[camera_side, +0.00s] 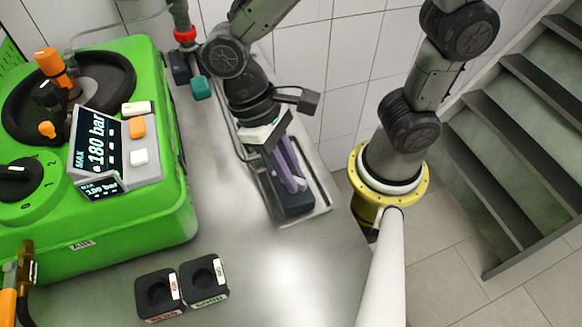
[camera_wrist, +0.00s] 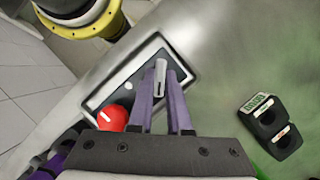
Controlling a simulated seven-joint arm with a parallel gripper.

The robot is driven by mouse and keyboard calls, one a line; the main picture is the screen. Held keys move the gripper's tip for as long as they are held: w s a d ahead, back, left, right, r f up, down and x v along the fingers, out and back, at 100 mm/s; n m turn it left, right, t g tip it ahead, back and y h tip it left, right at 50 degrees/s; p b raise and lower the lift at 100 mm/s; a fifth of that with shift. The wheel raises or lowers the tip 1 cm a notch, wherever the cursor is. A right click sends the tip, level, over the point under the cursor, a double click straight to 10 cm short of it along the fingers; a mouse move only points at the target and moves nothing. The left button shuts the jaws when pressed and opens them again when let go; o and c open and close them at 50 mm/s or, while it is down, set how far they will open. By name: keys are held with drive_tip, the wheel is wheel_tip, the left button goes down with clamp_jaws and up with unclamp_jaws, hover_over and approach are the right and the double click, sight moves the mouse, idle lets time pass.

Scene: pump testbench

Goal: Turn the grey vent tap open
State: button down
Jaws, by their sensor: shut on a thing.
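The grey vent tap (camera_wrist: 160,72) shows in the wrist view as a small upright light-grey lever between the tips of my two purple fingers. It also shows in the side view (camera_side: 300,184) at the fingertips, partly covered by them. My gripper (camera_wrist: 159,82) is shut on the grey tap.
A green pump unit (camera_side: 120,232) with a display (camera_side: 92,145) and knobs stands at the left. Two black sockets (camera_side: 157,296) (camera_side: 204,281) with labels sit on the metal bench (camera_side: 255,250), and also show in the wrist view (camera_wrist: 267,115). Bench between is clear.

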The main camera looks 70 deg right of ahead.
drive_tip(key=n, duration=0.2)
drive_tip(key=n+h, duration=0.1)
drive_tip(key=n, duration=0.1)
drive_tip(key=shift+a+n+t+h, duration=0.15)
drive_tip(key=shift+n+t+h, duration=0.15)
drive_tip(key=shift+a+r+n+t+h, duration=0.1)
drive_tip(key=shift+n+t+h, duration=0.2)
drive_tip(key=shift+n, duration=0.8)
drive_tip(key=shift+n+t+h, duration=0.1)
drive_tip(key=shift+n+h, duration=0.3)
drive_tip(key=shift+n, duration=0.7)
drive_tip(key=c, duration=0.9)
unclamp_jaws()
drive_tip(key=shift+o, duration=0.2)
drive_tip(key=v, duration=1.3)
drive_tip(key=shift+a+r, duration=0.25)
drive_tip(key=shift+r, duration=0.05)
